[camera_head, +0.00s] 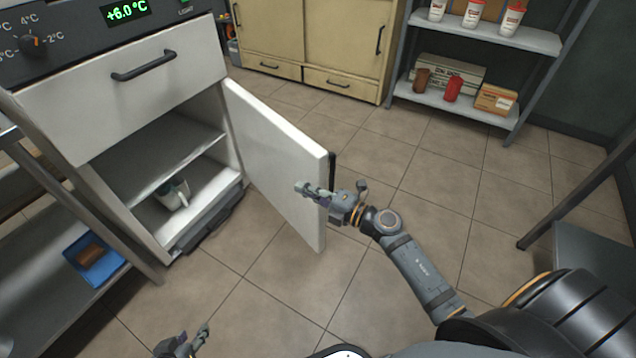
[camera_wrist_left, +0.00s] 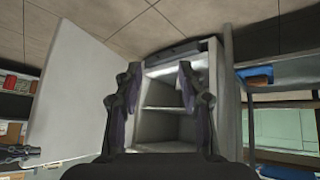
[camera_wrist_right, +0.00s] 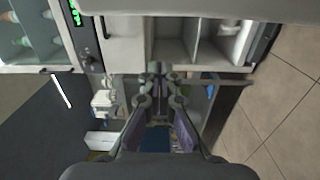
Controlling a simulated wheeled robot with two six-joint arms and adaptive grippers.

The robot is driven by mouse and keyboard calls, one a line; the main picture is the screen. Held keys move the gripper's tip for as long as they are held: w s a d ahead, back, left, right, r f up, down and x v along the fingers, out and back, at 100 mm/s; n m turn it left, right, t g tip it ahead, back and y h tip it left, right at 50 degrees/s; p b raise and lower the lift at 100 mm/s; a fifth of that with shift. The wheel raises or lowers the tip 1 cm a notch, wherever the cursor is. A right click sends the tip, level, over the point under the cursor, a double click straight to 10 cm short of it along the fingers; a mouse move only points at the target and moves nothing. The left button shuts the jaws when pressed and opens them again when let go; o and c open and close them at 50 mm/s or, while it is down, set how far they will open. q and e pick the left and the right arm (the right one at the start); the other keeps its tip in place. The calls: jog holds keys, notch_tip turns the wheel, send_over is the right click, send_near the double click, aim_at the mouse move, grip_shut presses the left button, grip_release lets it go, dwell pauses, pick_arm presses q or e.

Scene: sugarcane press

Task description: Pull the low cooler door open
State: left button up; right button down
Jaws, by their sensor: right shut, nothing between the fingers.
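The low cooler door (camera_head: 275,155) stands wide open, swung out to the right of the cooler body, with its white inner face showing. A dark strip, perhaps its handle, shows at its free edge (camera_head: 332,165). The door also shows at the left in the left wrist view (camera_wrist_left: 75,90). My right gripper (camera_head: 303,188) is shut and empty, in front of the door's inner face near the free edge; I cannot tell if it touches. My left gripper (camera_head: 192,338) is low in the head view, apart from the door; its fingers are spread in its wrist view (camera_wrist_left: 160,95).
The cooler's shelved interior (camera_head: 160,150) holds a white and dark container (camera_head: 175,192). A closed white front with a black handle (camera_head: 143,65) is above. A side table with a blue tray (camera_head: 95,258) stands left.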

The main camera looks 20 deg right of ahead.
aim_at(319, 182)
jog(key=d+b, duration=0.1)
jog(key=d, duration=0.1)
jog(key=w+d, duration=0.1)
jog(key=shift+d+f+b, duration=0.1)
jog(key=shift+d+b, duration=0.25)
pick_arm(q)
jog(key=w+a+r+t, duration=0.1)
jog(key=w+r+t, duration=0.7)
jog(key=w+r, duration=0.3)
jog(key=shift+r, duration=1.7)
pick_arm(e)
jog(key=shift+d, duration=0.1)
pick_arm(q)
jog(key=shift+r, duration=0.1)
pick_arm(e)
jog(key=shift+w+d, duration=0.1)
jog(key=shift+d, duration=0.05)
